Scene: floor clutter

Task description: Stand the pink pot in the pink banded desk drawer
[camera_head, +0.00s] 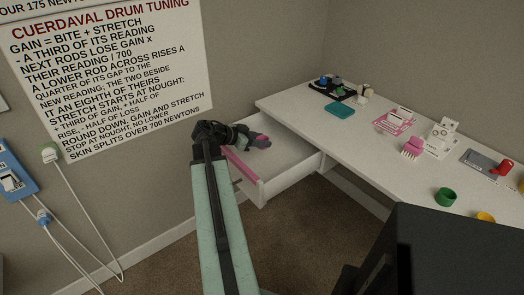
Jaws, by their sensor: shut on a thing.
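The desk drawer (256,190) is pulled out at the left end of the white desk, with a pink band (240,164) along the top of its front. My gripper (254,138) is over the open drawer, shut on a small pink thing, which I take to be the pink pot (263,138). Dark gripper parts cover much of it. I cannot tell whether its base touches the drawer floor, or whether it is upright. The visible part of the drawer floor (285,150) is bare.
The desk top (330,120) holds a teal block (340,110), a dark tray (332,88), a pink item (412,147), a green cup (445,197) and a red item (501,167). A wall and a lettered poster (100,70) stand behind the drawer.

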